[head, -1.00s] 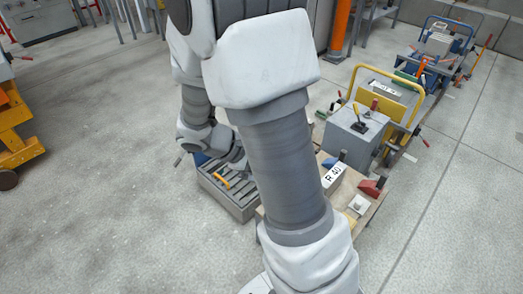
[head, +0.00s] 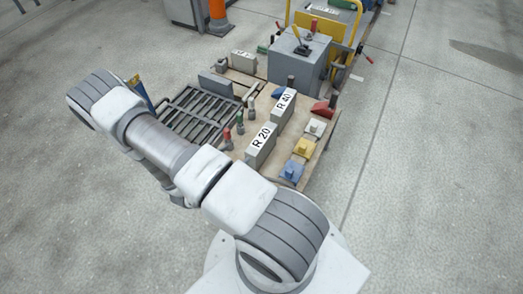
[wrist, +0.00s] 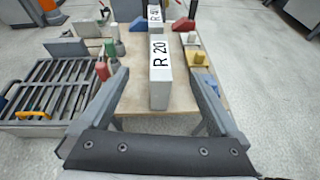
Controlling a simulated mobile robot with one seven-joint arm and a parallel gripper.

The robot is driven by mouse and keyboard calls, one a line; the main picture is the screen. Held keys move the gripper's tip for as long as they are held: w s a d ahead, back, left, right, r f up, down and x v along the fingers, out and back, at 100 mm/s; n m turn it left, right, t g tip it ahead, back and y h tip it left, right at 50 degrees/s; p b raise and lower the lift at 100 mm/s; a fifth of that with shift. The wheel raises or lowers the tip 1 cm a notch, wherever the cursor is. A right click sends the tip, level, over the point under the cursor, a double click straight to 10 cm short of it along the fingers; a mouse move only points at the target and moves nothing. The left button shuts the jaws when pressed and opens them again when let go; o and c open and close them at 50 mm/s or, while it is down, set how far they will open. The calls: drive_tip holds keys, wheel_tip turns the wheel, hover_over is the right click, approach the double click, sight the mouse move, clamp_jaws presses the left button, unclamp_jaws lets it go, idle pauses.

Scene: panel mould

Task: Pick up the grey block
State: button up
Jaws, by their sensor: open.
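A grey block with a white label "R 20" (head: 261,145) stands on the wooden board (head: 310,165). Behind it stands a similar grey block labelled "R 40" (head: 284,106). In the wrist view, the R 20 block (wrist: 160,85) lies ahead between my fingers, and the R 40 block (wrist: 154,18) is beyond it. My gripper (wrist: 160,74) is open, its two fingers spread left and right, with nothing held. I cannot tell how far the fingertips are from the R 20 block. My arm hides the gripper in the head view.
A slatted grey tray (head: 168,125) lies left of the board, with a plain dark grey block (head: 216,85) at its far edge. Red and green-topped pegs (wrist: 108,62) stand left of R 20; blue, yellow and white pieces (head: 303,147) sit right. A grey box (head: 300,60) stands behind.

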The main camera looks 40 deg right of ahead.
wheel_tip(320, 180, down, 3)
drive_tip(key=n, duration=0.1)
drive_tip(key=b, duration=0.3)
approach(260, 140)
drive_tip(key=shift+t, duration=0.4)
drive_tip(key=x, duration=0.4)
drive_tip(key=shift+s+f, duration=0.25)
drive_tip(key=shift+b+x, duration=1.25)
drive_tip(key=shift+x, duration=1.75)
clamp_jaws()
drive_tip(key=shift+r, duration=0.15)
